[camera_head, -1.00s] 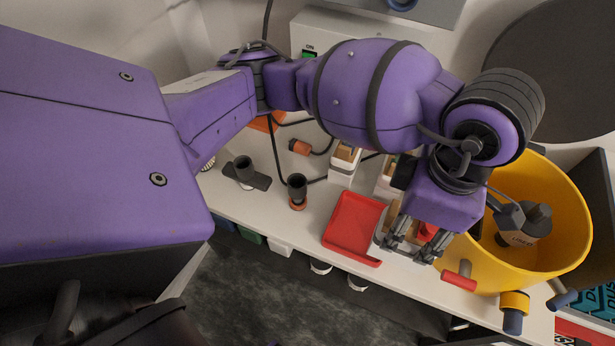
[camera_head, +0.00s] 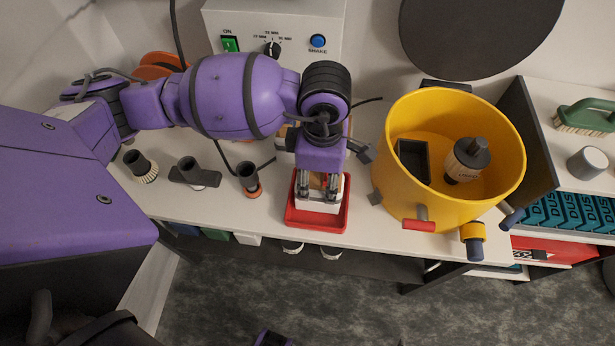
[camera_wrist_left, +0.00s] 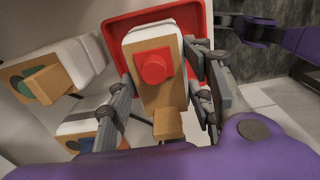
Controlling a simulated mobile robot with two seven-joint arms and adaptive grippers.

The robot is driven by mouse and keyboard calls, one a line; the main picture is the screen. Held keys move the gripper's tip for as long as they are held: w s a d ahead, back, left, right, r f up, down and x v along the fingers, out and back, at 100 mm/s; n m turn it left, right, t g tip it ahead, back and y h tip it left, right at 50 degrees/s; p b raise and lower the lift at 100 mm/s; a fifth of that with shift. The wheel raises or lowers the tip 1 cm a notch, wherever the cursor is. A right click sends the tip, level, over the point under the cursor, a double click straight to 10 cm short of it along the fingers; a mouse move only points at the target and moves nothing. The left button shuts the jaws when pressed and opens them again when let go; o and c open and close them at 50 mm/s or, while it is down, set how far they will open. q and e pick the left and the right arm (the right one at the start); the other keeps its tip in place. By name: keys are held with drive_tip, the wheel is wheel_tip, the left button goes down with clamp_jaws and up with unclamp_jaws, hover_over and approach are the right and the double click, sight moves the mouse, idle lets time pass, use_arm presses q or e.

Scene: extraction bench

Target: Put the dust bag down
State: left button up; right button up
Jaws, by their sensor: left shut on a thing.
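My left gripper (camera_head: 318,190) points down over the red tray (camera_head: 318,222) on the bench and is shut on the dust bag (camera_head: 316,206). The bag is white with a brown card face. In the left wrist view the dust bag (camera_wrist_left: 145,35) shows a red port on its card, between the fingers of my left gripper (camera_wrist_left: 160,100). The red tray (camera_wrist_left: 117,18) surrounds it there. The bag appears inside the tray's outline; I cannot tell whether it touches the tray floor.
A yellow bucket (camera_head: 390,170) stands right of the tray. Black nozzles (camera_head: 248,180) stand to the left. Two other bags, with a green port (camera_wrist_left: 35,85) and a blue port (camera_wrist_left: 85,142), lie close beside the held one. The bench's front edge is just before the tray.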

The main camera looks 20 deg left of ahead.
sight(320, 179)
use_arm(q)
drive_tip(key=shift+f, duration=0.15)
drive_tip(key=o, duration=1.6)
wheel_tip(320, 179, up, 13)
drive_tip(key=shift+f, duration=0.2)
